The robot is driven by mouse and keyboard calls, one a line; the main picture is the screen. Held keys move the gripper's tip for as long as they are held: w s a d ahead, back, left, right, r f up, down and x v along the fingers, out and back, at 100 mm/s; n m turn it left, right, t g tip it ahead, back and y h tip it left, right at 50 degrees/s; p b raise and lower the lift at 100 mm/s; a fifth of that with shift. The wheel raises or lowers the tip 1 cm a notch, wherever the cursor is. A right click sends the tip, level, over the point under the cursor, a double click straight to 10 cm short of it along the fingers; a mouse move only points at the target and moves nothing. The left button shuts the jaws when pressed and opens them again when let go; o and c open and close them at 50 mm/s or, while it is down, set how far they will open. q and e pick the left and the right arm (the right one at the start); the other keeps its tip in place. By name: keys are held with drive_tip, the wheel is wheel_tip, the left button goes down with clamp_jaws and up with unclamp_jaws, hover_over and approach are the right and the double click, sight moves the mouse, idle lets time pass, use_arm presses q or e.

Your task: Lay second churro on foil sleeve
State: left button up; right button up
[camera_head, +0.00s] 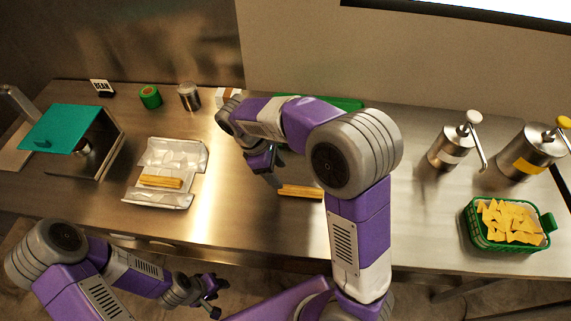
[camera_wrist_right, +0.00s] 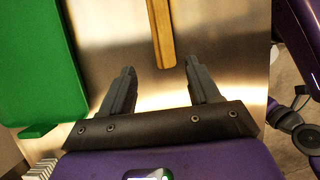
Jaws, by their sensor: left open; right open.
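A foil sleeve (camera_head: 183,156) lies open on the left part of the steel counter. One churro (camera_head: 161,182) lies on it, near its front half. Another churro (camera_head: 300,192) lies on the bare counter in the middle, partly hidden by my right arm. My right gripper (camera_head: 268,172) is open and empty beside the left end of that churro. In the right wrist view the churro (camera_wrist_right: 161,35) lies ahead of the open fingers (camera_wrist_right: 160,85), apart from them. My left gripper (camera_head: 213,298) is open and empty, low in front of the counter's edge.
A teal-lidded steel box (camera_head: 62,130) stands at the left. A green can (camera_head: 150,97) and a metal can (camera_head: 189,96) stand at the back. A green board (camera_wrist_right: 40,60) lies behind my right arm. Two pump dispensers (camera_head: 452,146) and a green chip basket (camera_head: 508,224) stand at the right.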

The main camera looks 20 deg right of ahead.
sight(287, 188)
drive_tip(key=shift+w+d+f, duration=0.1)
drive_tip(key=x, duration=0.2)
drive_tip(key=b+x, duration=0.1)
drive_tip(key=x, duration=0.1)
drive_tip(key=b+x, duration=0.1)
drive_tip(key=x, duration=0.1)
drive_tip(key=shift+s+a+f, duration=0.25)
drive_tip(key=shift+s, duration=0.1)
drive_tip(key=shift+s+d+f+b, duration=0.1)
drive_tip(key=shift+d+f+b, duration=0.05)
drive_tip(key=shift+f+b, duration=0.15)
